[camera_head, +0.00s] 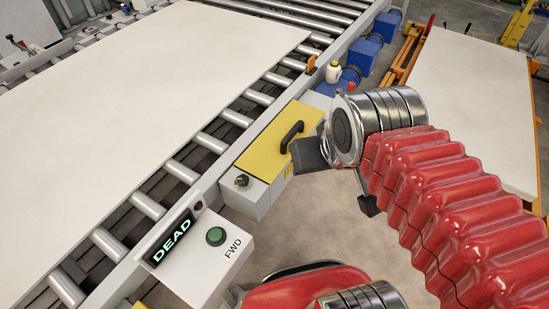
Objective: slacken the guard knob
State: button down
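A small black knob (241,180) sits on the near end of a grey box beside the roller conveyor. The yellow guard cover (268,152) lies flat on top of that box, behind the knob. My gripper (310,155) shows as dark parts at the end of my metallic wrist, at the right edge of the cover. It is right of the knob and apart from it.
A grey control box (195,262) with a green FWD button (215,236) and a DEAD display (174,238) stands nearer than the knob. A large white board (130,130) lies on the rollers. Another pale board (470,95) lies right. A white bottle (333,72) stands beyond the cover.

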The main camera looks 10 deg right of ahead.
aim_at(242, 180)
jog(key=u, duration=0.55)
jog(key=k, duration=1.3)
jog(key=u, duration=0.75)
jog(key=i, duration=1.25)
jog(key=z, duration=0.4)
